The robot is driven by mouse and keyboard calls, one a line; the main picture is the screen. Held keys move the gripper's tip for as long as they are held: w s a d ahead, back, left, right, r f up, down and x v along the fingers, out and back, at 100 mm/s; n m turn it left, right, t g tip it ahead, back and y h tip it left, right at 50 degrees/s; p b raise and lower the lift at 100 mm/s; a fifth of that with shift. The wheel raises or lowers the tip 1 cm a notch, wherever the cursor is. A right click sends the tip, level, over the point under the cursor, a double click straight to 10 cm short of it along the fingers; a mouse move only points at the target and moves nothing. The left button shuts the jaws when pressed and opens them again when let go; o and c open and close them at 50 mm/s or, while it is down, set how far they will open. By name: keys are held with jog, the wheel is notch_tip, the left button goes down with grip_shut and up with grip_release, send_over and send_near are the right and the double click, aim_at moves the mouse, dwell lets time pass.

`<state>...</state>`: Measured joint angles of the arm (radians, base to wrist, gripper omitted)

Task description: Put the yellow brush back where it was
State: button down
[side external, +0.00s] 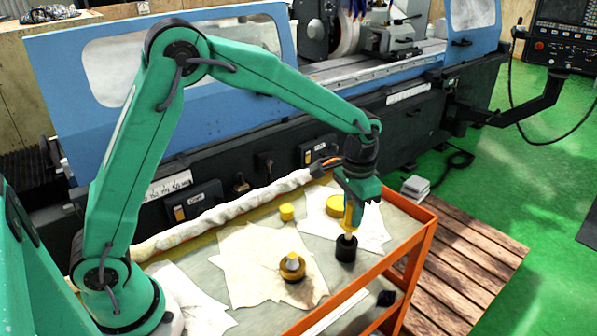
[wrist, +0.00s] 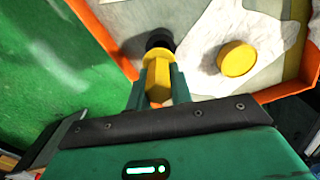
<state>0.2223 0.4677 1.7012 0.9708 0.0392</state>
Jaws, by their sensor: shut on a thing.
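The yellow brush (side external: 348,219) is upright, with its yellow handle at the top and a dark round end (side external: 346,249) at the bottom. My gripper (side external: 352,208) points down and is shut on the handle. The dark end is over the cart's grey top, near the orange right-hand rim; I cannot tell whether it touches the surface. In the wrist view the yellow handle (wrist: 157,74) sits between the two green fingers, with the dark end (wrist: 159,40) beyond it.
On the orange-rimmed cart (side external: 412,262) are a flat yellow disc (side external: 335,202), a small yellow cylinder (side external: 287,212), a stained yellow round part (side external: 292,270), white sheets (side external: 245,265) and a long wrapped roll (side external: 235,212). The blue grinder (side external: 230,110) stands behind.

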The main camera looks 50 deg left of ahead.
aim_at(350, 227)
jog(key=shift+w+a+f, duration=0.1)
jog(key=shift+f, duration=0.05)
jog(key=shift+f, duration=1.9)
jog(key=shift+f, duration=0.5)
jog(key=c, duration=1.3)
grip_release()
jog(key=shift+o, duration=0.2)
jog(key=shift+r, duration=0.15)
notch_tip(350, 227, up, 12)
jog(key=shift+f, duration=0.15)
jog(key=shift+r, duration=0.5)
